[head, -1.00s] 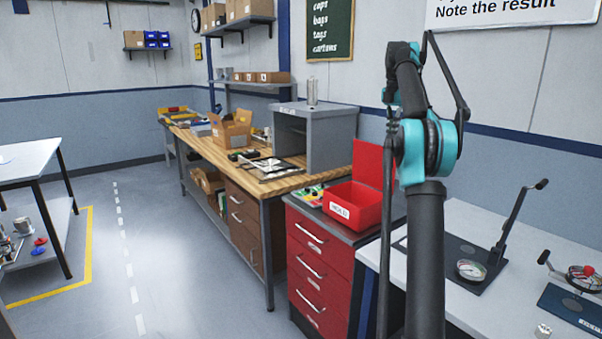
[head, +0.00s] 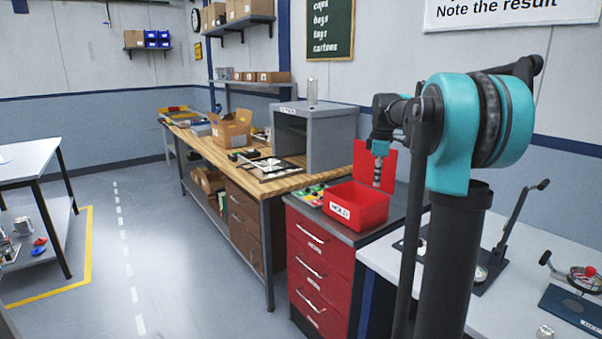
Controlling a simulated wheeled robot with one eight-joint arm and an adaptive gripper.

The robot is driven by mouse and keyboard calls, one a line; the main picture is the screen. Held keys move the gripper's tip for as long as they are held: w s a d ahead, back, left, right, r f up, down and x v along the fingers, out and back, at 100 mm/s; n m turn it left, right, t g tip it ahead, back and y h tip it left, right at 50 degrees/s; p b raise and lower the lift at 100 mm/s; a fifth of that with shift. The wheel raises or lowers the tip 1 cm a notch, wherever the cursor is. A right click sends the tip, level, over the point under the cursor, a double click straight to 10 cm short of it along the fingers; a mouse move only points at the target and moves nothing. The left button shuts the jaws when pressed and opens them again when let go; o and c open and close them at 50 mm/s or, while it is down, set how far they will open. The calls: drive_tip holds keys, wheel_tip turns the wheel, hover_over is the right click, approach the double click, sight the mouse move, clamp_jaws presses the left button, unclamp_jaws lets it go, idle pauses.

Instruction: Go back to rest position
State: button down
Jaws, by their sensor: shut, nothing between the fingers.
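My gripper (head: 377,182) points down at the end of my bent arm. In the picture it lies in front of the raised red lid of the bin marked HOLD (head: 358,207), just above the bin's opening. Its fingers look small and closed, with nothing visible in them. My teal arm joint fills the right middle of the view and hides part of the white bench behind it.
The bin stands on a red drawer cabinet (head: 318,262). A wooden workbench (head: 211,152) with a grey open box (head: 318,135) runs behind it. A white bench (head: 505,300) at the right carries gauge stands.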

drive_tip(key=s+a+f+m+t, duration=0.1)
drive_tip(key=s+a+f+m, duration=0.2)
drive_tip(key=s+f+m, duration=0.4)
drive_tip(key=s+a+f+m+t, duration=0.1)
drive_tip(key=s+a+f+m, duration=0.2)
drive_tip(key=s+f, duration=1.6)
drive_tip(key=s+m, duration=0.4)
drive_tip(key=s, duration=0.3)
drive_tip(key=shift+s+a+f, duration=0.15)
drive_tip(key=shift+a, duration=0.05)
